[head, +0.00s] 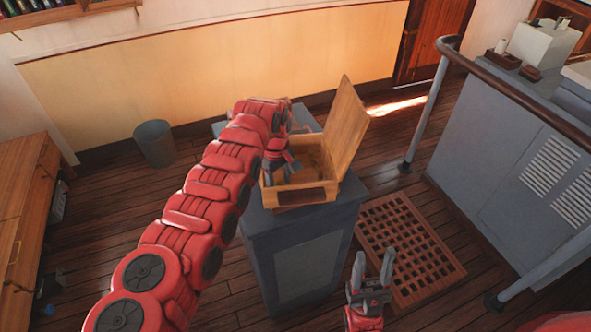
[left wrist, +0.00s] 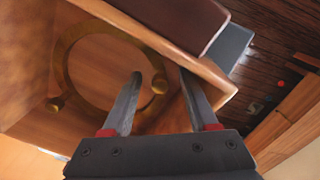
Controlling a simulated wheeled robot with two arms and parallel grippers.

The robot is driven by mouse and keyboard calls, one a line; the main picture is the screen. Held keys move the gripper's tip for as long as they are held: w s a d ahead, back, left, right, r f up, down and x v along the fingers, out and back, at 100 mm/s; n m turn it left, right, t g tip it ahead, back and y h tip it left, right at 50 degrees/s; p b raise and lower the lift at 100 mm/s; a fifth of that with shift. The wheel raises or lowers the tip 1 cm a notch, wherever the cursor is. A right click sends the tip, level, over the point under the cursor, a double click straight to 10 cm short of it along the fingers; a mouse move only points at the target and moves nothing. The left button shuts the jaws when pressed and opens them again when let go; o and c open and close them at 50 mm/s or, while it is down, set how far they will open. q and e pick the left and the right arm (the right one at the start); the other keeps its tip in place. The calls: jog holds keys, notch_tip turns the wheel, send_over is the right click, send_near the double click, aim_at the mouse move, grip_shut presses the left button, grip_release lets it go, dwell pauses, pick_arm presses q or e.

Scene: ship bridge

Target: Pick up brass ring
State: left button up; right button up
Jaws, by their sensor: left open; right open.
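The brass ring (left wrist: 72,42) lies flat on the floor of an open wooden box (head: 302,197), with small round knobs on its band. In the left wrist view it fills the upper left; in the head view I cannot make it out. My left gripper (left wrist: 162,74) reaches down into the box, open. One finger shows over the ring's inside and the other outside it, near the box wall, with part of the band between them. I cannot tell whether they touch it. In the head view my left gripper (head: 281,170) is partly hidden. My right gripper (head: 375,256) is open and empty.
The box stands on a grey pedestal (head: 295,265), its hinged lid (head: 346,125) raised at the right. A grey bin (head: 154,143) stands behind at the left. A wooden floor grating (head: 410,250) lies right of the pedestal; a handrail (head: 500,88) and grey console (head: 510,160) are further right.

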pick_arm(q)
jog(key=shift+f, duration=0.6)
grip_shut()
jog(key=shift+r, duration=0.1)
